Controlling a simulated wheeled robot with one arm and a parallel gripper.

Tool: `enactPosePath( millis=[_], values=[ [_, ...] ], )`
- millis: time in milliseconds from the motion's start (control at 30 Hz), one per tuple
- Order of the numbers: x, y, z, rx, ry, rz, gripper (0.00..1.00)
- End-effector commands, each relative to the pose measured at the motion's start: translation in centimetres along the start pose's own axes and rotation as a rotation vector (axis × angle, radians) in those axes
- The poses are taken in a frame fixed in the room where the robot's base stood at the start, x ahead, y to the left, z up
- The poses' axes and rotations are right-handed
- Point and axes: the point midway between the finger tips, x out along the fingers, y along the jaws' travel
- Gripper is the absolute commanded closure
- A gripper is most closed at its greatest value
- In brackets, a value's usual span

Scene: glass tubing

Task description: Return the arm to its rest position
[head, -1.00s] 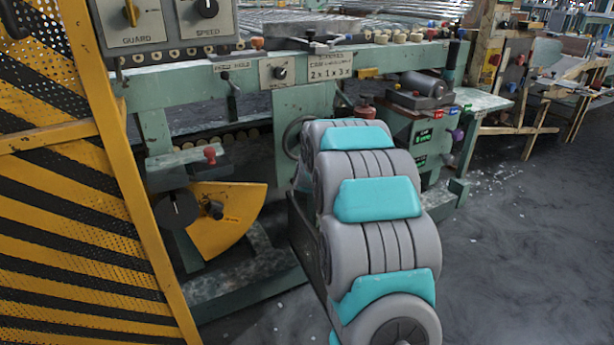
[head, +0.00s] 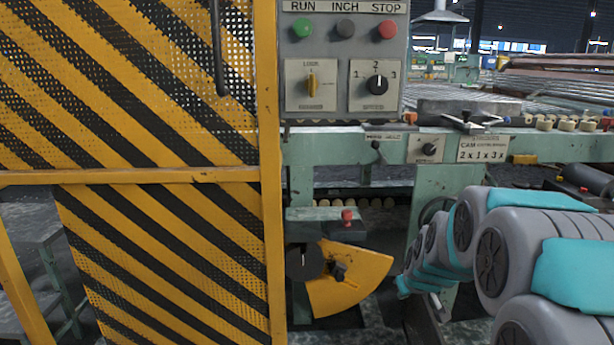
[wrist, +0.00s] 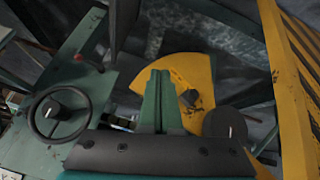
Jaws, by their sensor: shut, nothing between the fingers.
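My arm (head: 545,245), grey with teal pads, reaches in from the lower right of the head view toward the green machine. Its far end is low, just right of the yellow sector plate (head: 350,280), and I cannot make out the fingers there. In the wrist view my gripper (wrist: 162,75) shows as two green fingers close together in the middle, shut and empty. Behind the fingers in that view lies the yellow sector plate (wrist: 180,68) with a dark knob. I cannot tell how close the fingers are to it.
A yellow-and-black striped guard (head: 150,230) fills the left of the head view. A control box (head: 345,60) with RUN, INCH and STOP buttons stands above the green machine beam (head: 340,155). The wrist view shows a black handwheel (wrist: 36,128) at left and the guard (wrist: 290,100) at right.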

Motion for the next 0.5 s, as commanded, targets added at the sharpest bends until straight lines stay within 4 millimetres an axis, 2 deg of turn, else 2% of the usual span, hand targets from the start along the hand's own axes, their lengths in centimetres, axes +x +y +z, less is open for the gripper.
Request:
enactPosePath(
  millis=[33, 200, 367, 500],
  values=[
    [-1.8, -1.7, 1.2, 0.010, -0.033, -0.030, 1.00],
    [-7.0, -7.0, 6.9, 0.071, -0.188, -0.121, 1.00],
    [-12.3, -10.9, 13.0, 0.125, -0.350, -0.170, 1.00],
    [-16.9, -13.6, 19.0, 0.171, -0.502, -0.186, 1.00]
  ],
)
